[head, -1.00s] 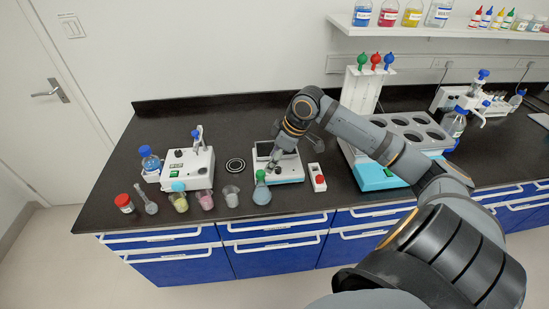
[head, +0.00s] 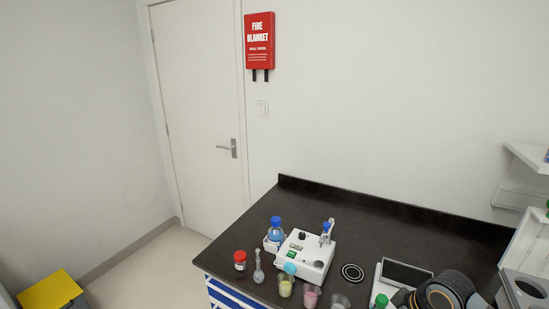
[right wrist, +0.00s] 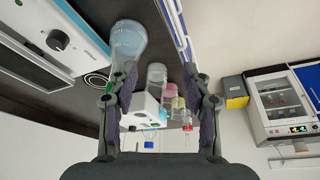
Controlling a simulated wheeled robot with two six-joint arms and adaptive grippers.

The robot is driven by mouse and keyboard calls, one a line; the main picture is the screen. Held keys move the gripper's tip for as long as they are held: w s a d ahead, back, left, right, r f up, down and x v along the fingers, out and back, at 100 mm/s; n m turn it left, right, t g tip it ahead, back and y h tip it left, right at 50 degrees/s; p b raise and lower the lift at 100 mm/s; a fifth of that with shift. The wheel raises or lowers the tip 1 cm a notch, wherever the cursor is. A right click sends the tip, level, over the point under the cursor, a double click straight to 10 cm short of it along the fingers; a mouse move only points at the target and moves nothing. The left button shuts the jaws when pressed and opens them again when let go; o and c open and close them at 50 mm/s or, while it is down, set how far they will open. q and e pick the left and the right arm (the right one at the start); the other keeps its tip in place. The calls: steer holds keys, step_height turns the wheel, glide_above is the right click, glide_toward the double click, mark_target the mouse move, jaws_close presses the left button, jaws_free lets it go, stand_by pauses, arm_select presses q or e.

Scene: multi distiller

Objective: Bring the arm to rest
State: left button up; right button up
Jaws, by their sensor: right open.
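My right arm (head: 446,290) shows at the lower right edge of the head view, over the bench by the flat-topped device (head: 405,274). Its fingers are not clear there. In the right wrist view my right gripper (right wrist: 160,88) is open, with its two dark fingers apart and nothing held between them. A flask with pale blue liquid (right wrist: 126,38) stands beyond the left finger, close to it; I cannot tell whether they touch. My left gripper is in neither view.
The bench's back is clear.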

steer(key=s+a+f+m+h, duration=0.1)
steer(key=s+a+f+m, duration=0.2)
steer(key=s, duration=0.3)
steer(key=s+a+f+m+h, duration=0.2)
steer(key=s+a+f+m, duration=0.15)
steer(key=s, duration=0.35)
steer(key=s+d+f+g, duration=0.1)
steer(key=d+f, duration=0.2)
steer(key=f, duration=2.1)
steer(key=s+d+f+g, duration=0.1)
steer(key=s+f, duration=1.8)
steer(key=s, duration=0.1)
steer(key=shift+d, duration=0.3)
